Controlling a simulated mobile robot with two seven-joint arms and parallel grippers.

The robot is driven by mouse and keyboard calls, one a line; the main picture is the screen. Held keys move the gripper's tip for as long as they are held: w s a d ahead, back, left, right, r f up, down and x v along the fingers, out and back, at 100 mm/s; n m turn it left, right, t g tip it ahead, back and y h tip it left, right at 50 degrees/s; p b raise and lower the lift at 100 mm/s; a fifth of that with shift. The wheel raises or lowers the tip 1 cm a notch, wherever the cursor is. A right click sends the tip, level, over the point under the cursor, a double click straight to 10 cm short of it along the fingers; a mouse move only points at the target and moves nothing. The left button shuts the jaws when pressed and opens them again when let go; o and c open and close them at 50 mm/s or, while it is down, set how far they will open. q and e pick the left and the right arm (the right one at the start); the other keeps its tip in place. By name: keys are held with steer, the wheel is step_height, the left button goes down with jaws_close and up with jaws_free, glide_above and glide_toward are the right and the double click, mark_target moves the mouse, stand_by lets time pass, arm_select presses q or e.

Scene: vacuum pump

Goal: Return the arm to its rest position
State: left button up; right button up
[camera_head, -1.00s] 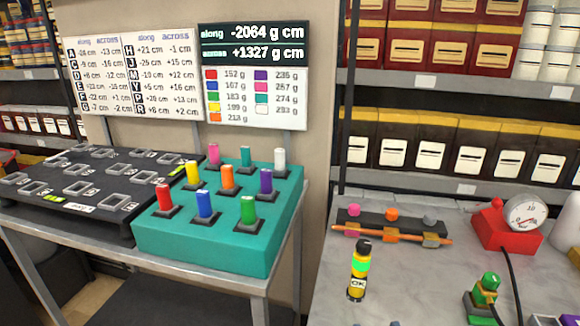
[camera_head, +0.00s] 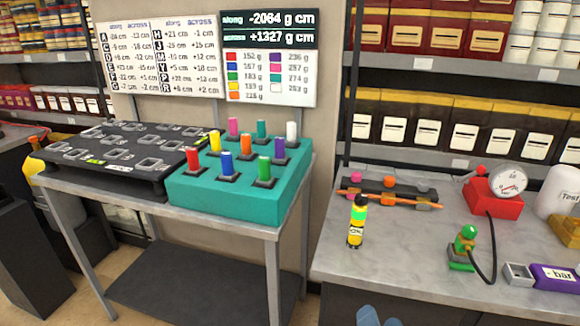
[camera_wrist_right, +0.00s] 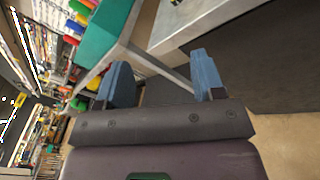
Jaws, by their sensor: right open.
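My right gripper (camera_head: 379,316) shows only as blue fingertips at the bottom edge of the head view, in front of the grey right-hand workbench (camera_head: 445,212). In the right wrist view the right gripper (camera_wrist_right: 163,82) is open, its two blue fingers wide apart with nothing between them. The wrist view is tilted and shows table edges and floor beyond the fingers. My left gripper is not in view.
Left, a table carries a teal block (camera_head: 223,195) of coloured weights and a black tray (camera_head: 75,165).

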steer(key=s+d+f+m+g, duration=0.3)
steer(key=s+d+f+m, duration=0.2)
steer(key=m, duration=0.9)
steer(key=s+d+f+m+g, duration=0.3)
steer(key=s+d+f+m, duration=0.3)
steer(key=s+f+m, duration=0.4)
step_height(320, 180, down, 3)
steer(key=m, duration=0.3)
steer(key=shift+m+g+h, duration=0.3)
steer(key=shift+m, duration=0.1)
steer(key=shift+s, duration=0.1)
